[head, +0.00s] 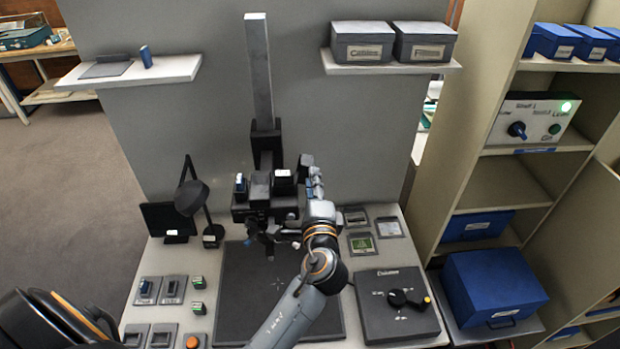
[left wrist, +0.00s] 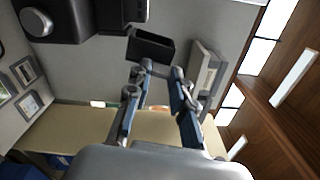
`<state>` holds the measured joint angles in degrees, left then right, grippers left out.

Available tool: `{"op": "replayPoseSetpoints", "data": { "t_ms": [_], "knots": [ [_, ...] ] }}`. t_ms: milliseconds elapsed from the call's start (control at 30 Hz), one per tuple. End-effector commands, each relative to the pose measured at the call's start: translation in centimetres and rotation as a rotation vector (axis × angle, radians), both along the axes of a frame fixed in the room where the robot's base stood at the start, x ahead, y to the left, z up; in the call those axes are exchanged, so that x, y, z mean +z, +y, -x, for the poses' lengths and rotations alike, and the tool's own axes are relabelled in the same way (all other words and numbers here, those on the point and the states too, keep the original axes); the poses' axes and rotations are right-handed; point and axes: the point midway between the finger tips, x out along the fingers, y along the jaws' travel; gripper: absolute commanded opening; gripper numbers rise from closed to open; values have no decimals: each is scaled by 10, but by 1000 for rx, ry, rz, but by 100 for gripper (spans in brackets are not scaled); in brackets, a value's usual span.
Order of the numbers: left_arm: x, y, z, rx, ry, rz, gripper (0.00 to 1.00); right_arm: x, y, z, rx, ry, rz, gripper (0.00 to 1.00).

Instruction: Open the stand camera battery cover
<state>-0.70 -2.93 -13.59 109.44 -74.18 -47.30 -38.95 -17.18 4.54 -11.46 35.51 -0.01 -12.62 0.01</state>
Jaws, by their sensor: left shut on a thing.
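The stand camera (head: 259,190) is a dark body on a tall grey column at the back of the copy stand. My left gripper (head: 316,188) is at its right side, at camera height. In the left wrist view its two blue-padded fingers (left wrist: 162,72) reach to a dark box-shaped part (left wrist: 150,46) of the camera. The fingers stand a little apart, closed on a small part at the camera, seemingly the battery cover, mostly hidden between the tips. I cannot tell how far the cover stands open. My right gripper is out of view.
A black baseboard (head: 240,300) lies below the camera. A desk lamp (head: 190,197) stands left of it. A control box with a knob (head: 395,305) sits front right, small panels (head: 361,244) behind it. Shelving with blue boxes (head: 493,287) stands at the right.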

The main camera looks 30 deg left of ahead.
Motion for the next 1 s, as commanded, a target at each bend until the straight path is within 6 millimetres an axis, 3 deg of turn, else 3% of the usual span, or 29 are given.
{"op": "replayPoseSetpoints", "data": {
  "t_ms": [633, 667, 733, 1000],
  "knots": [
    [-1, -1, -1, 1, 23, -42, 0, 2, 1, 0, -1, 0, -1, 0],
    [-1, -1, -1, 1, 23, -42, 28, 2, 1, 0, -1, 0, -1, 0],
    [-1, -1, -1, 1, 23, -42, 42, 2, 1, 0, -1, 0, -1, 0],
    [-1, -1, -1, 1, 24, -42, 45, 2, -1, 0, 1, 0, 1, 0]
  ]
}}
